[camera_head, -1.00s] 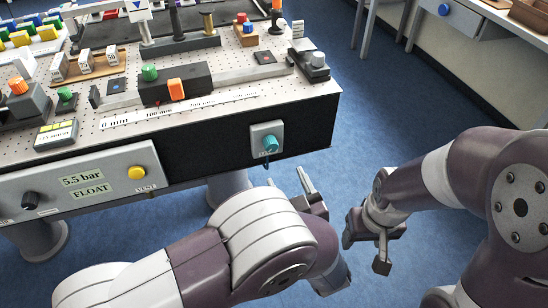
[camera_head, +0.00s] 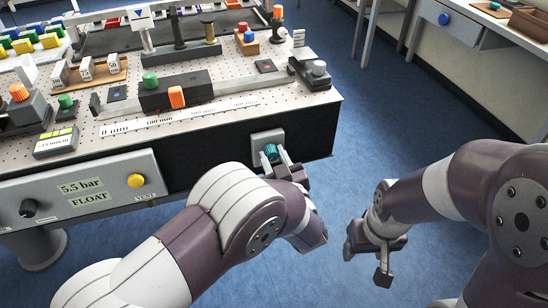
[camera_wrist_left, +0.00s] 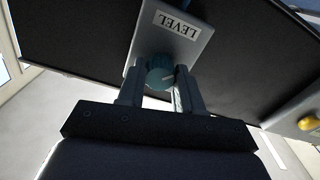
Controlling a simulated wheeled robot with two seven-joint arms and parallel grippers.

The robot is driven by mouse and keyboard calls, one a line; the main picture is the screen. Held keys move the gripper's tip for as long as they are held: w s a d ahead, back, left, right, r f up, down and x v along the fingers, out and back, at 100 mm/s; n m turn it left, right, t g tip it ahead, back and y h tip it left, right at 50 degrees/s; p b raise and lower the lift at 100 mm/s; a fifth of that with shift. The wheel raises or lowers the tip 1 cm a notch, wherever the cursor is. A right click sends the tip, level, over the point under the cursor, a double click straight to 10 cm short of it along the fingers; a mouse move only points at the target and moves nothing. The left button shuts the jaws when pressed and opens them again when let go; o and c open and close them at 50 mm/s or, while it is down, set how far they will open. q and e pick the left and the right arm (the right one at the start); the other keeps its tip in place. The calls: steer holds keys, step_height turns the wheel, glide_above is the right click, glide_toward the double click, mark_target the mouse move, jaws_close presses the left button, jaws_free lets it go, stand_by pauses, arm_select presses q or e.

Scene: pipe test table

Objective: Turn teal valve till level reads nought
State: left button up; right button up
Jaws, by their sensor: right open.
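The teal valve (camera_head: 271,152) is a small ribbed knob on a grey plate on the black front face of the table. My left gripper (camera_head: 275,158) is at the valve, with a finger on either side of the knob. In the left wrist view the fingers (camera_wrist_left: 160,84) lie close to the knob's sides; I cannot tell whether they touch it. My right gripper (camera_head: 366,258) is open and empty, over the floor.
A grey panel (camera_head: 112,164) left of the valve reads 5.5 bar and FLOAT and has a yellow button (camera_head: 136,180) and a black knob (camera_head: 28,207). A ruler strip (camera_head: 180,117) lies on the crowded table top. Blue floor (camera_head: 400,120) is clear to the right.

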arm_select(q)
steer(key=shift+r+m+p, duration=0.15)
steer(key=shift+m+p, duration=0.25)
steer(key=shift+p, duration=0.25)
steer(key=m+p, duration=0.4)
steer(key=shift+r, duration=0.1)
steer(key=m+p, duration=0.3)
steer(key=shift+f+m+p, duration=0.2)
steer(key=shift+m+p, duration=0.8)
steer(key=shift+m, duration=1.1)
steer(key=o, duration=1)
steer(key=shift+o, duration=0.2)
steer(key=shift+f, duration=0.1)
